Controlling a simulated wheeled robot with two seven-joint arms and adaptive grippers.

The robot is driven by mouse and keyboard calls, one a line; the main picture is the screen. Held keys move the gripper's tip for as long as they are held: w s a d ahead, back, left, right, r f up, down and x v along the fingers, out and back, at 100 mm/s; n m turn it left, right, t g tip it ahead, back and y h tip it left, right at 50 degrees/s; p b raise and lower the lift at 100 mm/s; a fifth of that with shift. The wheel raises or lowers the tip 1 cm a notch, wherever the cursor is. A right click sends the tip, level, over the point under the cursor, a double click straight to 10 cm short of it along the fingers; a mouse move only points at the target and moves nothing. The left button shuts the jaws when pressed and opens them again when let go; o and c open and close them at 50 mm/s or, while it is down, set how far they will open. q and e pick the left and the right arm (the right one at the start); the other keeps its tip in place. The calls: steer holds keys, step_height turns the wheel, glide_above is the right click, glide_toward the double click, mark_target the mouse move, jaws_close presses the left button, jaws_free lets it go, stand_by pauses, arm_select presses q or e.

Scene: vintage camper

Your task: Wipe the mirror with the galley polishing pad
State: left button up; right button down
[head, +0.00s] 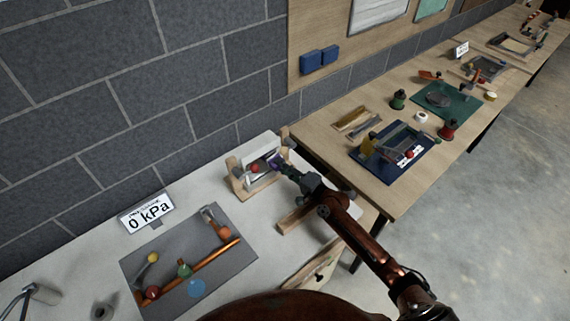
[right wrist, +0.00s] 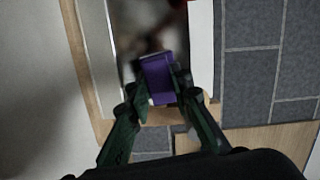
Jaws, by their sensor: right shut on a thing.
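The mirror (head: 258,177) stands upright in a wooden stand (head: 238,181) at the back right corner of the near table, and a red round shape shows in it. In the right wrist view the mirror (right wrist: 138,28) fills the upper middle, blurred and dark. My right gripper (head: 281,167) is shut on the purple galley polishing pad (right wrist: 157,77). The pad (head: 275,159) is at the right side of the mirror in the head view, in front of its face in the wrist view. I cannot tell whether it touches the glass. My left gripper is not in view.
A grey board (head: 222,265) with pipe and coloured knobs lies on the near table, beside a "0 kPa" sign (head: 148,213). A block wall (head: 150,90) runs close behind. A wooden table (head: 330,150) with a blue tray (head: 370,165) adjoins at right.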

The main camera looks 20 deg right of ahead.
steer(key=shift+s+a+r+p, duration=0.1)
steer(key=shift+s+a+p, duration=0.15)
steer(key=shift+a, duration=0.2)
steer(key=shift+s+a+r+p, duration=0.1)
steer(key=shift+a+p, duration=0.1)
steer(key=shift+a, duration=0.2)
steer(key=shift+s+a+f, duration=0.1)
steer(key=shift+a+f, duration=0.05)
steer(key=shift+a, duration=0.05)
steer(key=shift+s+a+p, duration=0.3)
steer(key=shift+a+p, duration=0.4)
steer(key=shift+p, duration=0.1)
steer(key=a+p, duration=0.1)
steer(key=s+a+p, duration=0.1)
steer(key=a, duration=0.1)
steer(key=s+a+p, duration=0.1)
steer(key=a, duration=0.1)
steer(key=shift+s+a+p+v, duration=0.1)
steer(key=shift+a+p+v, duration=0.05)
steer(key=shift+v, duration=0.85)
steer(key=shift+s+a+p+v, duration=0.1)
steer(key=shift+p+v, duration=0.1)
steer(key=shift+v, duration=0.75)
steer(key=shift+s+a+p+v, duration=0.1)
steer(key=shift+a+p+v, duration=0.05)
steer(key=shift+v, duration=0.85)
